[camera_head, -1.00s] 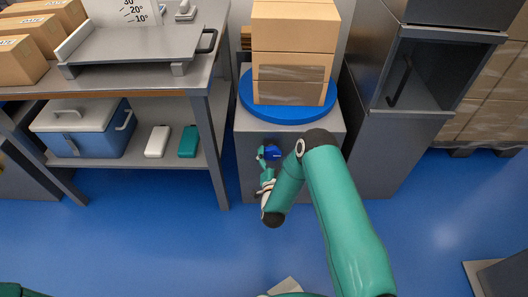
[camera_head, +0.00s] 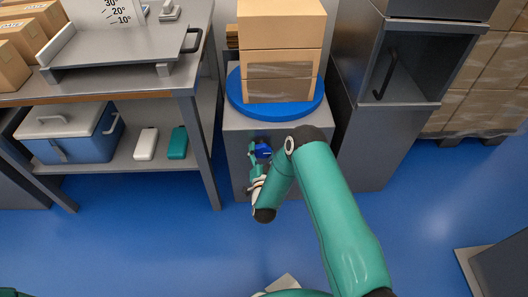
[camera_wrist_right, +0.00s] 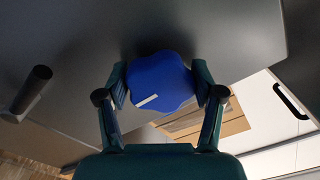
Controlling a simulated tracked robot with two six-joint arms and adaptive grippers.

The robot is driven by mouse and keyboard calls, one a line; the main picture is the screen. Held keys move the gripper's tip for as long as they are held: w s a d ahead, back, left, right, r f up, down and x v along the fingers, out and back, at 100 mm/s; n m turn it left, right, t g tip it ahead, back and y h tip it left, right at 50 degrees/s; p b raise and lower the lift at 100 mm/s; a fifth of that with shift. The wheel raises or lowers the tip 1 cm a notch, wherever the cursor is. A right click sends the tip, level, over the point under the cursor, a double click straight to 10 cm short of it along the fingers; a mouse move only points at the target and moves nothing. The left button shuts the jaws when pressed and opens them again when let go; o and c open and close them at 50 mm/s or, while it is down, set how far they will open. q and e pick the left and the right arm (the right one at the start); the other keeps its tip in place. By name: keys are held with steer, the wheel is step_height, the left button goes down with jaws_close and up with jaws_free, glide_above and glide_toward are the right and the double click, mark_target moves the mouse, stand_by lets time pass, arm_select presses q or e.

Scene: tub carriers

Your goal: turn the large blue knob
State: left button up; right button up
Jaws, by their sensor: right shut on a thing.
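The large blue knob (camera_head: 263,150) is on the front of the grey cabinet under the blue round turntable. In the right wrist view the knob (camera_wrist_right: 165,80) has a lobed rim and a white line that slants up to the right. My right gripper (camera_head: 257,152) is at the knob. In the right wrist view its two fingers (camera_wrist_right: 162,88) are on either side of the knob, shut on it. My forearm hides part of the cabinet front in the head view. My left gripper is out of view.
The blue turntable (camera_head: 235,100) bears stacked cardboard boxes (camera_head: 280,62). A workbench (camera_head: 120,85) with a blue cool box (camera_head: 75,145) on its shelf stands left. An open-fronted grey cabinet (camera_head: 372,140) stands right. A dark cylindrical bar (camera_wrist_right: 33,90) juts out beside the gripper. Blue floor lies clear in front.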

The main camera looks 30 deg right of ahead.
steer(key=n, duration=0.2)
steer(key=f+n, duration=0.1)
steer(key=shift+s+b, duration=0.25)
steer(key=shift+b, duration=0.15)
steer(key=n+b, duration=0.1)
steer(key=n, duration=0.4)
steer(key=shift+s+d+n, duration=0.1)
steer(key=shift+n, duration=0.2)
steer(key=n+b, duration=0.1)
steer(key=n, duration=0.3)
steer(key=shift+s+d+n, duration=0.1)
steer(key=shift+n, duration=0.2)
steer(key=n+b, duration=0.1)
steer(key=n, duration=0.3)
steer(key=shift+d+r, duration=0.1)
steer(key=shift+n, duration=0.3)
steer(key=o, duration=1)
steer(key=shift+o, duration=0.7)
steer(key=shift+r, duration=0.2)
